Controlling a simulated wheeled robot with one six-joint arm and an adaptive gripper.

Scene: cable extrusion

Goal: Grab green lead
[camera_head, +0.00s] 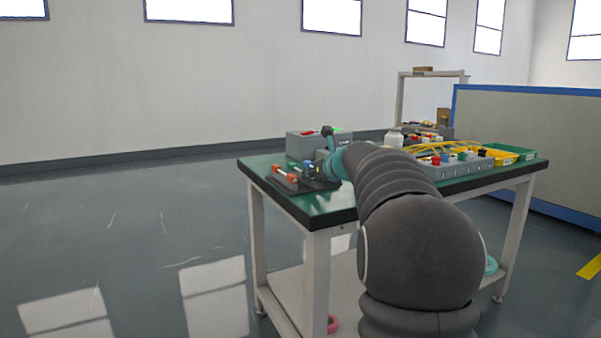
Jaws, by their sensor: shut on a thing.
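My gripper (322,169) is at the left end of the green-topped table, low beside a small dark rack (294,181). It is small and partly hidden behind my teal wrist. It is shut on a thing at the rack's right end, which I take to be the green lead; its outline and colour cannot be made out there. The rack holds leads with orange-red ends (286,174) to the left of my gripper, and a small blue part (309,167) shows right by it.
A grey box (305,146) with red and green tops stands behind my gripper. To the right are a grey connector block (455,169), yellow cables (440,148), a white bottle (394,139), and yellow (502,158) and green (512,150) trays.

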